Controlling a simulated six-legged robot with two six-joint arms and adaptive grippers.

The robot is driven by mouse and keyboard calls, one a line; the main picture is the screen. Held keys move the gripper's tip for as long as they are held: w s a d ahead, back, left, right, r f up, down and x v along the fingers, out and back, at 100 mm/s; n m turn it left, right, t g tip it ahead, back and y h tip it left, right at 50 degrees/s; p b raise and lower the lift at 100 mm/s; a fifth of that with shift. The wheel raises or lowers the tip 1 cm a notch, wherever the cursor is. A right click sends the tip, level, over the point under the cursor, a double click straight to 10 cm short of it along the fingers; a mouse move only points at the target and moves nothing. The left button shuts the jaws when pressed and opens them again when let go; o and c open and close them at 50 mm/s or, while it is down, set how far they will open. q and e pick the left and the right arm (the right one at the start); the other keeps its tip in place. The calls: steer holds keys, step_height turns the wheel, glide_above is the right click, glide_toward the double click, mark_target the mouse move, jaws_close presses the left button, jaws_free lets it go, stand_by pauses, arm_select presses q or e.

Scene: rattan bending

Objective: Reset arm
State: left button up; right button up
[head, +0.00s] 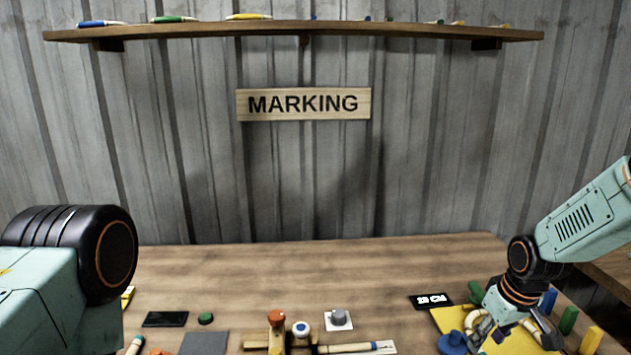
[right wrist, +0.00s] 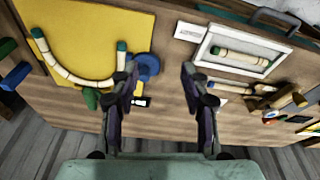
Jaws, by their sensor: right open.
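My right gripper (head: 512,326) hangs low over the right part of the table in the head view. In the right wrist view its two fingers (right wrist: 159,72) stand wide apart with nothing between them. A yellow board (right wrist: 105,22) with a curved, pale rattan piece (right wrist: 72,77) with green ends lies to the left of the fingers there. A blue round piece (right wrist: 149,66) is close beside the left fingertip; I cannot tell whether they touch. My left arm enters the head view at the left, but its gripper is out of the picture.
The wooden table (head: 330,270) is bare along its back. A white-framed tray (right wrist: 272,67) holds a straight rattan piece (right wrist: 240,56). Green (head: 568,320) and yellow (head: 591,341) blocks stand at the right edge. A black phone-like slab (head: 165,319) lies left. A shelf (head: 290,29) hangs above.

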steer(key=s+a+f+m+t+b, duration=0.1)
steer(key=s+a+f+b, duration=0.25)
steer(key=f, duration=0.35)
steer(key=s+a+f+m+t+b, duration=0.1)
steer(key=s+a+f+m+b, duration=0.15)
steer(key=a+f, duration=0.35)
steer(key=s+a+f+g+b, duration=0.1)
steer(key=s+f+g+b, duration=0.1)
steer(key=s+f+b, duration=0.4)
steer(key=s+f+g+b, duration=0.2)
steer(key=s+f+b, duration=0.4)
steer(key=s+f, duration=1)
steer(key=s, duration=0.7)
steer(key=shift+a, duration=0.4)
steer(key=shift+r, duration=0.15)
